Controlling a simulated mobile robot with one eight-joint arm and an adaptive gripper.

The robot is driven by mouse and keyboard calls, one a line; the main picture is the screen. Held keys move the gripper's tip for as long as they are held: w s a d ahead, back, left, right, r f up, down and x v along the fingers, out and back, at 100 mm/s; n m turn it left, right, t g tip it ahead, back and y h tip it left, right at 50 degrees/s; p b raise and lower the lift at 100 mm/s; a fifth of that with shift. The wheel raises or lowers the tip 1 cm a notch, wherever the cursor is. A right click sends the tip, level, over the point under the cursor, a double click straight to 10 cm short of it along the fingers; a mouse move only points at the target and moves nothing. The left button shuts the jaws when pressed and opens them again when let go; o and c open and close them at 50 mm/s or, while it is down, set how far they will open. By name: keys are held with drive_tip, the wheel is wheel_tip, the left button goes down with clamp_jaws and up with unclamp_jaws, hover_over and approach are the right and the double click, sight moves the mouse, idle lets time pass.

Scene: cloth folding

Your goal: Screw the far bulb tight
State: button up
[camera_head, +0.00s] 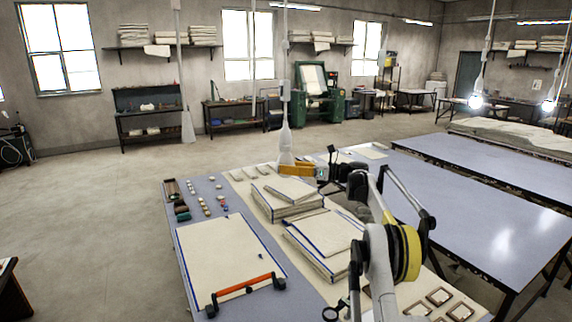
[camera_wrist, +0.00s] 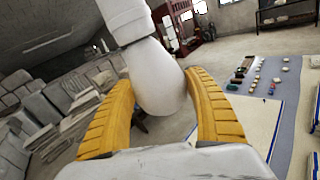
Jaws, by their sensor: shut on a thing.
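A white, unlit bulb (camera_wrist: 160,85) hangs in a grey-white socket (camera_wrist: 125,20) in the wrist view. My gripper's yellow fingers (camera_wrist: 165,110) are shut on the bulb from both sides. In the head view my gripper (camera_head: 298,170) is at the lower end of the hanging lamp (camera_head: 285,125), above the far part of the cloth table. The bulb's tip is mostly hidden there by the fingers. Whether the thread is tight cannot be told.
Below is a table (camera_head: 240,208) with folded cloth stacks (camera_head: 285,198), small coloured items and an orange-handled tool (camera_head: 245,290). Another unlit lamp (camera_head: 187,125) hangs to the left. Two lit bulbs (camera_head: 475,102) (camera_head: 548,105) hang at right over long blue-grey tables (camera_head: 480,185).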

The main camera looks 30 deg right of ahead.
drive_tip(key=shift+n+g+y+p, duration=0.3)
drive_tip(key=shift+p, duration=0.05)
idle(0.5)
drive_tip(key=o, duration=1.1)
drive_tip(key=shift+o, duration=0.2)
drive_tip(key=v, duration=1.2)
drive_tip(key=shift+r, duration=0.1)
